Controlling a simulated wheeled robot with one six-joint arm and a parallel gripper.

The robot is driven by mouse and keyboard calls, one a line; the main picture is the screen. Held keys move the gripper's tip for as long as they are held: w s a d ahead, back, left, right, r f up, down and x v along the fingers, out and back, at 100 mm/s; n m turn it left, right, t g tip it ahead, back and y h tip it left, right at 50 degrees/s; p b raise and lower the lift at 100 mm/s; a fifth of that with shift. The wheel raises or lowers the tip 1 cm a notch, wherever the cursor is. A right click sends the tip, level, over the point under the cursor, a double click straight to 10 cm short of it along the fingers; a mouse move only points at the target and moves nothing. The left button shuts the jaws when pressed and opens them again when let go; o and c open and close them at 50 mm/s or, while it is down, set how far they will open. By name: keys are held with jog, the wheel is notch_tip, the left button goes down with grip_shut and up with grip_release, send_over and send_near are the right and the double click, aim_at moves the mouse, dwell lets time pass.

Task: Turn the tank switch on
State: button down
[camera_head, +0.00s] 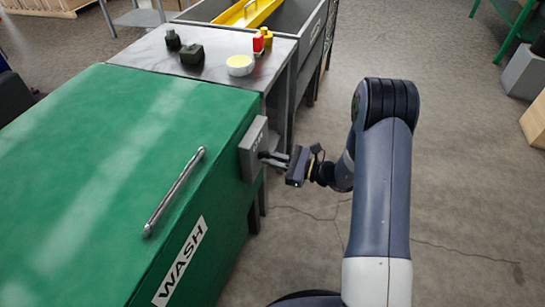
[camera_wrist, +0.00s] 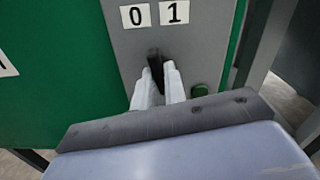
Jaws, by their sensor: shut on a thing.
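The tank switch is a grey plate (camera_wrist: 200,45) on the side of the green wash tank (camera_head: 95,165), and it also shows in the head view (camera_head: 254,150). Its black lever (camera_wrist: 155,67) is tilted a little to the left, with its top below the 0 label (camera_wrist: 140,14); the 1 label (camera_wrist: 175,12) is to the right. My gripper (camera_wrist: 160,85) has its two pale fingers on either side of the lever, shut on it. The fingers hide the lever's lower part. In the head view my gripper (camera_head: 275,158) reaches the plate from the right.
A green button (camera_wrist: 200,90) is on the plate right of the fingers. A grey table (camera_head: 205,68) behind holds a white and yellow round item (camera_head: 240,65) and small items.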

jog(key=shift+m+p, duration=1.6)
jog(key=shift+m, duration=2.5)
jog(key=c, duration=1.5)
grip_release()
jog(key=shift+o, duration=0.2)
jog(key=shift+s, duration=0.1)
jog(key=v, duration=1)
jog(key=shift+d, duration=0.4)
jog(key=shift+s+a, duration=0.1)
